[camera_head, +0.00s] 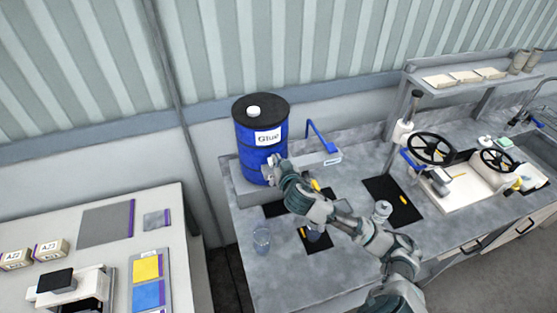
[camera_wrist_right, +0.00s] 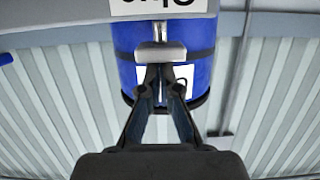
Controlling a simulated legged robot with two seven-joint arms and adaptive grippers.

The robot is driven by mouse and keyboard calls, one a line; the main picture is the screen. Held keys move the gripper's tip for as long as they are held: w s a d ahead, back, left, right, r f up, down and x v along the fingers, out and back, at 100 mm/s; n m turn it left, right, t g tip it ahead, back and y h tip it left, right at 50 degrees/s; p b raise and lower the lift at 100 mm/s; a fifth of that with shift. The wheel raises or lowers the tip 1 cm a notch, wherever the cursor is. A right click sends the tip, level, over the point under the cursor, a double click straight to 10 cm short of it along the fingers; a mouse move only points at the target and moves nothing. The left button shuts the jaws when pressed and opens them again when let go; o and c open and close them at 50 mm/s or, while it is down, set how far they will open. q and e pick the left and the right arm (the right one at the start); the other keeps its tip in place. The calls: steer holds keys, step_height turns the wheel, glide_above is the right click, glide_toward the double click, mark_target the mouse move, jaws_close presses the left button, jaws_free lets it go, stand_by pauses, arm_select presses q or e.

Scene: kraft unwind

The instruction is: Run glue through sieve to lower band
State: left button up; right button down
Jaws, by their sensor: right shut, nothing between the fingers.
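A blue drum labelled "Glue" (camera_head: 262,138) with a black lid stands at the back of the grey counter. My right gripper (camera_head: 272,165) is at the drum's lower front and hides part of it. In the right wrist view the drum (camera_wrist_right: 125,45) is upside down, with a pale spout-like fitting (camera_wrist_right: 160,52) on it. The shut fingertips of my right gripper (camera_wrist_right: 160,72) are at this fitting with nothing between them; I cannot tell whether they touch it. A clear cup (camera_head: 261,240) stands on the counter's front left. I cannot make out a sieve or a band. My left gripper is out of view.
A grey block with a blue lever (camera_head: 320,137) is right of the drum. Black mats (camera_head: 392,200) lie on the counter, partly behind my right arm. A handwheel machine (camera_head: 470,190) stands at right. A separate table (camera_head: 95,235) is at left, across a gap.

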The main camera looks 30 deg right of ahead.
steer(key=shift+a, duration=0.2)
steer(key=shift+a+f, duration=0.15)
steer(key=shift+f, duration=0.05)
steer(key=shift+f+b, duration=0.55)
steer(key=shift+f, duration=0.2)
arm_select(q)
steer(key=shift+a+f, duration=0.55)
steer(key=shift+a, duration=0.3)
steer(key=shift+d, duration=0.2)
arm_select(e)
steer(key=shift+s+d, duration=0.1)
steer(key=shift+d, duration=0.15)
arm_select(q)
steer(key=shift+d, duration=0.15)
arm_select(e)
steer(key=shift+f, duration=0.1)
